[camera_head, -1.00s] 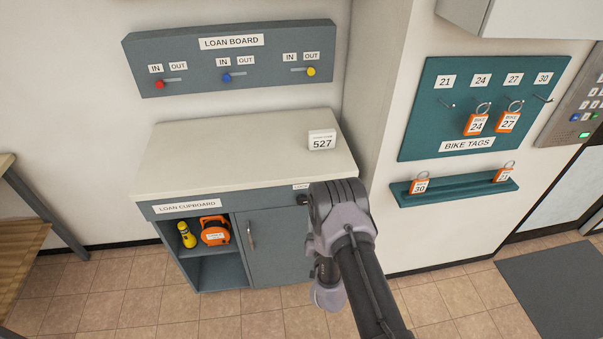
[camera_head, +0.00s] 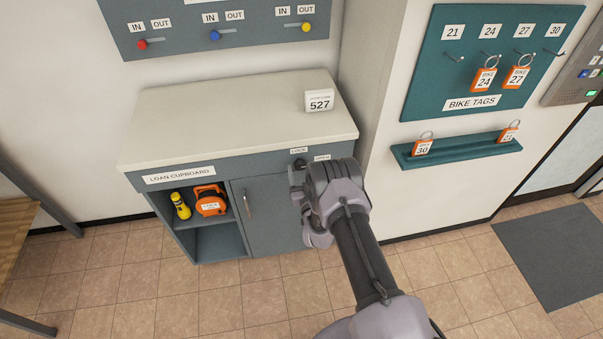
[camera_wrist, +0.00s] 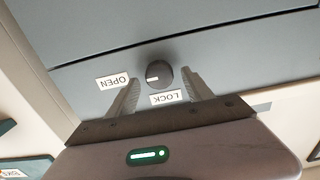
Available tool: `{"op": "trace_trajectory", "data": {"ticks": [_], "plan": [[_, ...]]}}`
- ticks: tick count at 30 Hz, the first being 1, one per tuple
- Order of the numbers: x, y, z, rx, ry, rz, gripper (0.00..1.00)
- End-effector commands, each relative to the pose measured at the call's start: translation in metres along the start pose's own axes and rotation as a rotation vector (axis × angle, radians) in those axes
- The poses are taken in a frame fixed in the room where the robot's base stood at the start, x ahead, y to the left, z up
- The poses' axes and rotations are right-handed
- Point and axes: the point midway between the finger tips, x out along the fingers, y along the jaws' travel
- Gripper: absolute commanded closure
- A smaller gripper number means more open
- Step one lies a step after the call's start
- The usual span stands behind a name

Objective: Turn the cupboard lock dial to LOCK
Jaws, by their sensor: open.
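The lock dial (camera_wrist: 159,77) is a dark round knob on the grey cupboard front. In the upside-down wrist view, its short white mark points left, towards the OPEN label (camera_wrist: 112,81). The LOCK label (camera_wrist: 166,97) sits just below the dial there. My gripper (camera_wrist: 162,74) is open, with one finger on each side of the dial and small gaps visible; depth is hard to judge. In the head view, the dial (camera_head: 299,164) shows beside the OPEN label (camera_head: 322,158) and under the LOCK label (camera_head: 299,150); my wrist hides the fingers.
The loan cupboard (camera_head: 178,176) has an open shelf with a yellow flashlight (camera_head: 180,206) and an orange case (camera_head: 211,203). A 527 block (camera_head: 319,101) stands on its top. A teal shelf (camera_head: 460,150) is on the wall at right. The floor in front is clear.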

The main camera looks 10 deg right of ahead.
Motion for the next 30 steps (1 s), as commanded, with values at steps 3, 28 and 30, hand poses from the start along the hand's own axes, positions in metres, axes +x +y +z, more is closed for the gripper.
{"op": "trace_trajectory", "data": {"ticks": [3,28,30], "plan": [[0.0052,0.0,-0.0002,0.0,0.0,0.0,0.4],[0.0047,-0.0001,0.0009,-0.045,-0.002,0.0,1.0],[0.0046,-0.0002,0.0014,-0.078,-0.002,0.0,1.0]]}}
